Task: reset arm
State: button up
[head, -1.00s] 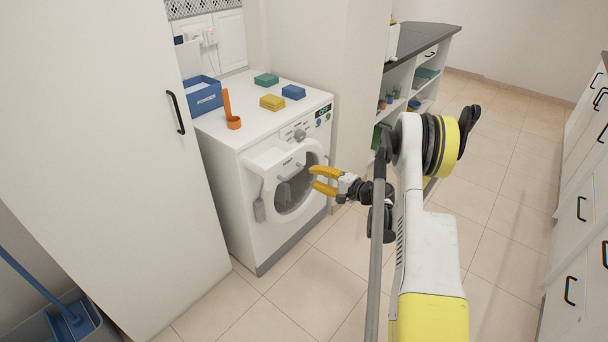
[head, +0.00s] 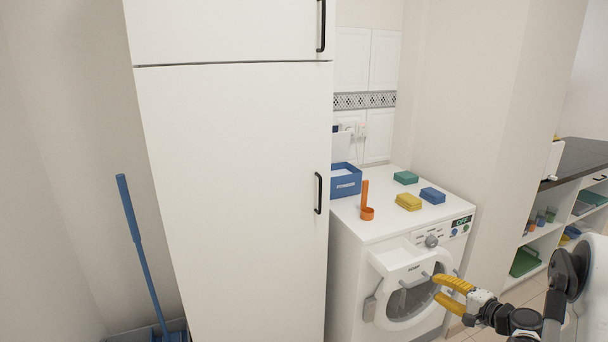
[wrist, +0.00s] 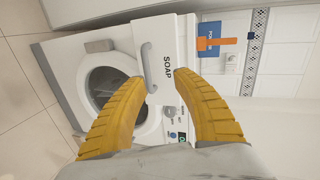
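My gripper (head: 440,287) is in front of the washing machine (head: 346,270), near the right side of its round door (head: 408,300). Its yellow fingers are apart and empty; the wrist view also shows the gap between the fingertips (wrist: 160,82). Beyond the fingertips in the wrist view is the white drawer front marked SOAP (wrist: 166,40), with a grey handle (wrist: 148,68). In the head view, the soap drawer (head: 398,256) juts out from the machine's front. Most of my arm is cut off at the lower right of the head view.
On the machine top are a blue box (head: 346,184), an orange scoop (head: 367,212), and yellow (head: 409,202), green (head: 406,178) and blue (head: 433,196) blocks. A tall white cabinet (head: 235,190) stands left. A shelf unit (head: 535,238) is at right.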

jog(key=s+a+r+n+g+h, duration=0.1)
jog(key=s+a+r+n+g, duration=0.2)
jog(key=a+r, duration=0.5)
jog(key=s+a+r+n+g, duration=0.25)
jog(key=s+a+r, duration=0.4)
jog(key=a, duration=0.35)
jog(key=s+a+r+n+h, duration=0.1)
jog(key=s+a+n+h, duration=0.1)
jog(key=s, duration=0.9)
jog(key=s+a+r+n+h, duration=0.1)
jog(key=s+a+n, duration=0.4)
jog(key=s, duration=0.6)
jog(key=shift+g+h, duration=0.45)
jog(key=shift+h, duration=0.25)
